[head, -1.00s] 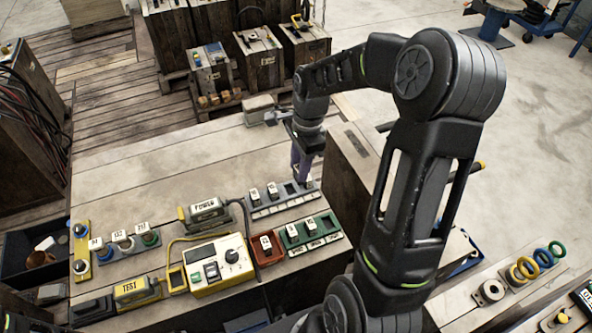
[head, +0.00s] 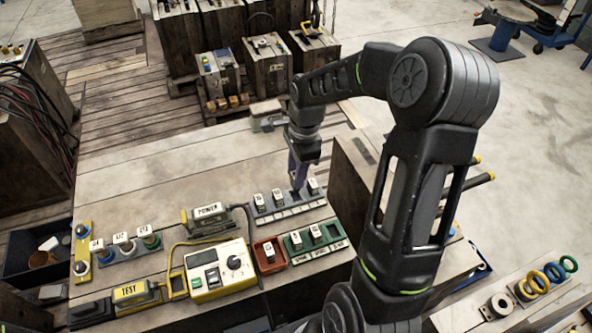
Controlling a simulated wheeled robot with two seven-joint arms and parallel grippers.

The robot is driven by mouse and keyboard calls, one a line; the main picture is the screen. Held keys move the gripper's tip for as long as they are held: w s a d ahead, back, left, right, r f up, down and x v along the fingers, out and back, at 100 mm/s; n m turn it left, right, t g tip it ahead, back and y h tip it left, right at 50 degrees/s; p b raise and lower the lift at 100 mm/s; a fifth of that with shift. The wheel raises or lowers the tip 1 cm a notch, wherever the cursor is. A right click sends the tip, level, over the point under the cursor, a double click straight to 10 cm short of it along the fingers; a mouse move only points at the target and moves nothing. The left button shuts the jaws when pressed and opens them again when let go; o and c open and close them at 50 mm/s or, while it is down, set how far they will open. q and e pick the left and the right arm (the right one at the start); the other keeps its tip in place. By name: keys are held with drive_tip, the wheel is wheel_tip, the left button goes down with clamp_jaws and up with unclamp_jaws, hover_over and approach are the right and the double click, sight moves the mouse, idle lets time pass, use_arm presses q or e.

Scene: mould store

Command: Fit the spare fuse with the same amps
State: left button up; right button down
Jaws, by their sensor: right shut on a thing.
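A grey fuse rack (head: 290,208) lies on the bench, with white-topped fuses at its left (head: 260,200), beside that one (head: 277,195) and at its right end (head: 313,186). My right gripper (head: 298,187) points down at the rack, between the second fuse and the right-end one. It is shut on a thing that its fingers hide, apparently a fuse. A green rack (head: 318,250) holds two white fuses (head: 296,241) (head: 315,233); its right slot looks empty. A red tray (head: 276,266) holds one white fuse (head: 268,250). My left gripper is not in view.
A yellow-edged tester (head: 218,270) with a dial, a POWER block (head: 208,217) and a TEST block (head: 135,293) stand left of the racks. Capped pieces (head: 123,246) stand further left. The bench behind is mostly clear (head: 160,180).

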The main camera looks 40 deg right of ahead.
drive_tip(key=shift+f+b, duration=1)
drive_tip(key=shift+f, duration=0.7)
drive_tip(key=shift+f+b, duration=0.65)
drive_tip(key=shift+f, duration=0.3)
idle(0.6)
drive_tip(key=c, duration=0.9)
unclamp_jaws()
drive_tip(key=shift+c, duration=0.2)
drive_tip(key=shift+r, duration=0.1)
drive_tip(key=shift+r+p, duration=2.9)
drive_tip(key=shift+r, duration=0.8)
